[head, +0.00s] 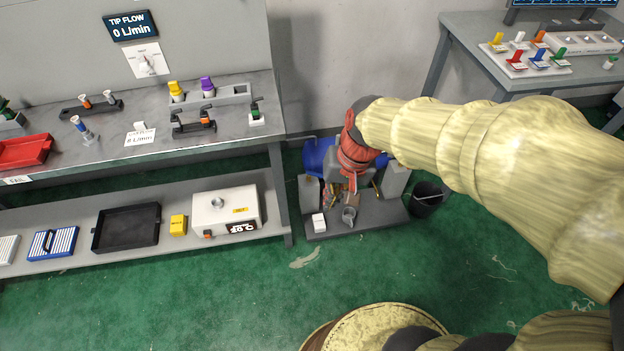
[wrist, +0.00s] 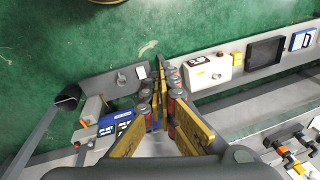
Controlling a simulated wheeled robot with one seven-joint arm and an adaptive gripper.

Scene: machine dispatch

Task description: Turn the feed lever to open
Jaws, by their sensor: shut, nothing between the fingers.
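I cannot tell for certain which part is the feed lever. A small white dial panel (head: 147,62) is on the wall under a display reading "TIP FLOW 0 L/min". A small white fitting (head: 140,127) stands behind a flow card on the left bench. My gripper (head: 352,184) points down over a low grey floor platform (head: 385,218), between the two benches and away from the dial. In the wrist view, my gripper (wrist: 158,76) has its yellow fingers brought together with nothing between them. A small grey cup-like part (head: 349,214) and a white block (head: 319,223) are on the platform near it.
The left bench (head: 60,165) carries coloured fittings and a red tray (head: 24,151). Its lower shelf holds a white box (head: 226,209) and a black tray (head: 126,228). A black bucket (head: 425,199) stands right of the platform. Green floor in front is clear.

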